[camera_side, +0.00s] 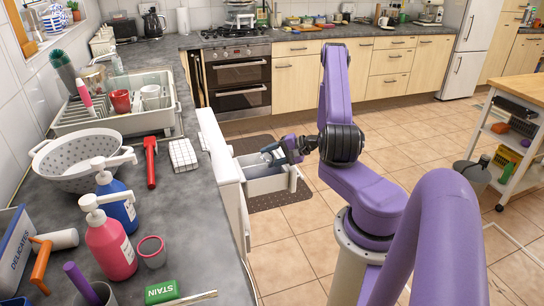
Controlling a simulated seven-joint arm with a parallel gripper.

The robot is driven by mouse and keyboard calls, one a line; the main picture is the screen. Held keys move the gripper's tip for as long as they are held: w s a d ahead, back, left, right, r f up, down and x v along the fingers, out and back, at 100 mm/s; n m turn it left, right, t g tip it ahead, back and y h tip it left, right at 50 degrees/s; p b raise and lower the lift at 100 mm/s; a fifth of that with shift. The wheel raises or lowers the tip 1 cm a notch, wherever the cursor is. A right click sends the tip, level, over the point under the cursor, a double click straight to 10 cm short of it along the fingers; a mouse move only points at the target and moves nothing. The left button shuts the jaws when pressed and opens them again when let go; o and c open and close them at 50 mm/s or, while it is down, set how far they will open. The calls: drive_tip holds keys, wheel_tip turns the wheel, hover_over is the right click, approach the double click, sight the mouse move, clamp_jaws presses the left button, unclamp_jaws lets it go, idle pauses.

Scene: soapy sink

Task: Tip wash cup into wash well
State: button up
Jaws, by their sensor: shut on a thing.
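My gripper (278,153) hangs over a white open drawer (266,186) that sticks out from the white front beside the counter. It is shut on a small bluish-grey thing at the jaw tips, which appears to be the wash cup (268,158). The cup is small and partly hidden by the fingers, so I cannot tell its tilt or contents. The drawer has a divided inside with a bluish part; I cannot tell clearly which compartment is the wash well or which lies under the cup.
A trolley (511,135) stands right.

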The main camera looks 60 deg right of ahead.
sight(265, 154)
drive_tip(key=n+h, duration=0.1)
drive_tip(key=a+n+g+h, duration=0.1)
drive_tip(key=h, duration=0.1)
drive_tip(key=shift+w+a+r+n, duration=0.1)
drive_tip(key=shift+a+r+n, duration=0.15)
drive_tip(key=shift+r+n, duration=0.15)
drive_tip(key=n+h, duration=0.1)
drive_tip(key=a+r+n+h, duration=0.1)
drive_tip(key=h, duration=0.1)
drive_tip(key=n+h, duration=0.1)
drive_tip(key=h, duration=0.1)
drive_tip(key=shift+a+r+n, duration=0.2)
drive_tip(key=shift+r+n, duration=0.1)
drive_tip(key=shift+n, duration=0.1)
drive_tip(key=shift+r+n+h, duration=1.4)
drive_tip(key=shift+r+h, duration=0.3)
drive_tip(key=shift+r, duration=0.15)
drive_tip(key=shift+w, duration=0.1)
